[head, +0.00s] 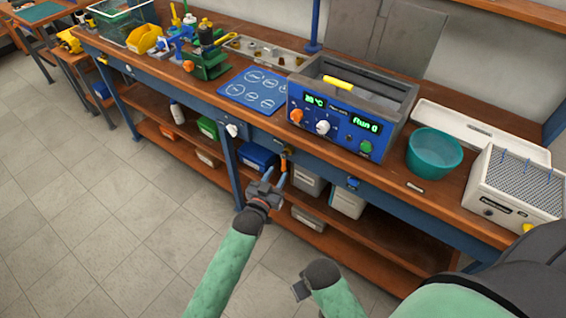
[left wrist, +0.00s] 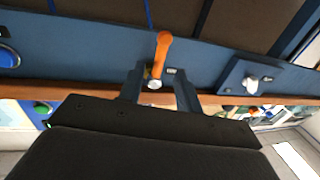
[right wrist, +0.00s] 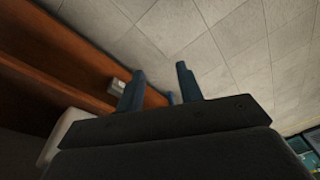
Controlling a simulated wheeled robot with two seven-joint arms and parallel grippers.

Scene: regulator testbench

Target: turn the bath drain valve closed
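The bath drain valve looks to be the orange lever (head: 284,161) on the blue front rail below the bath (head: 350,88). In the left wrist view the orange lever (left wrist: 161,52) has a silver hub and points up in the picture, with a small label beside it. My left gripper (head: 277,178) is open just in front of it. In the left wrist view its fingers (left wrist: 160,88) stand on either side of the hub, with gaps showing; I see no grip. My right gripper (head: 299,289) is low in front of the bench. Its fingers (right wrist: 160,82) are apart and empty.
A white knob (head: 232,130) is left of the lever on the rail, and a blue button (head: 353,182) is to its right. Bins (head: 258,157) fill the shelf below. A teal bowl (head: 434,152) stands on the bench. The floor (head: 120,215) in front is clear.

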